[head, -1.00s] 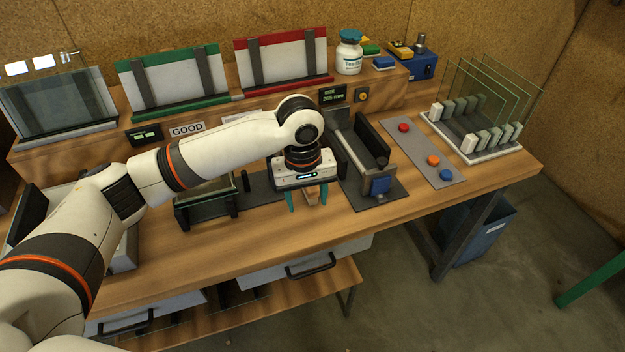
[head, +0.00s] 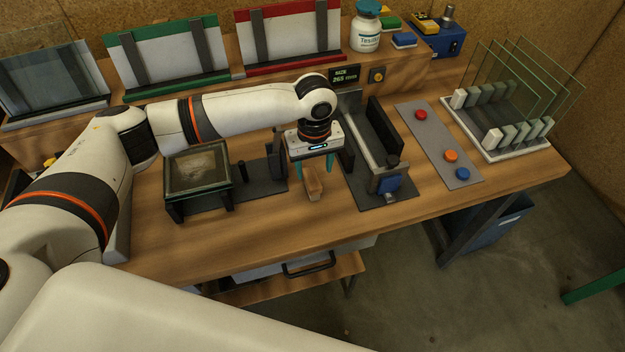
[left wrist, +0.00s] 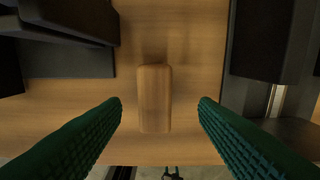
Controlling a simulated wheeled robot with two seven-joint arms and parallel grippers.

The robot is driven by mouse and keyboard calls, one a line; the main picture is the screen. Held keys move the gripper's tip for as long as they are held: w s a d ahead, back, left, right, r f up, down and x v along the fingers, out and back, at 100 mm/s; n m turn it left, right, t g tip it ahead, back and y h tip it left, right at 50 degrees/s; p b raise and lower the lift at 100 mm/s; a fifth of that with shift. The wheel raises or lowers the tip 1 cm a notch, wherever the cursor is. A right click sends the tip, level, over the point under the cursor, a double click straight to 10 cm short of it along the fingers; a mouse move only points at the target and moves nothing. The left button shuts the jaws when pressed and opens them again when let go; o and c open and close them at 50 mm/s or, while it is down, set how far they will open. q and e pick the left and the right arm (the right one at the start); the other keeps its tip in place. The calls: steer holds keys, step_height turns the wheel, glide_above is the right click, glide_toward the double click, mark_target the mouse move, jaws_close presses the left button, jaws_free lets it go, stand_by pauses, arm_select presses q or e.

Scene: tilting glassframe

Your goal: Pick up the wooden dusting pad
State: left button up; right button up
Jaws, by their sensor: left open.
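The wooden dusting pad (head: 314,184) is a small light-brown block lying on the workbench, between two dark fixtures. In the left wrist view the pad (left wrist: 154,98) lies upright in the picture, centred between the fingers. My left gripper (head: 315,170) points down over it, with its green fingers spread. In the wrist view the open left gripper (left wrist: 160,118) has one finger on each side of the pad, with clear gaps and nothing held. My right gripper does not show.
A black fixture with a glass-topped frame (head: 199,166) stands left of the pad. A dark clamp fixture with a blue block (head: 390,184) stands close on the right. A button panel (head: 438,140) and a rack of glass panes (head: 496,135) are farther right. Bare bench lies in front.

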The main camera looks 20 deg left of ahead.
mark_target(312, 177)
arm_select(q)
steer(key=f, duration=0.3)
steer(key=f+p, duration=0.1)
steer(key=shift+s+a+f, duration=0.2)
steer(key=shift+s, duration=0.05)
steer(key=shift+w+f, duration=0.1)
steer(key=shift+f, duration=0.2)
steer(key=c, duration=1.1)
steer(key=shift+o, duration=0.2)
steer(key=shift+r, duration=0.1)
step_height(312, 177, up, 10)
steer(key=shift+b, duration=0.65)
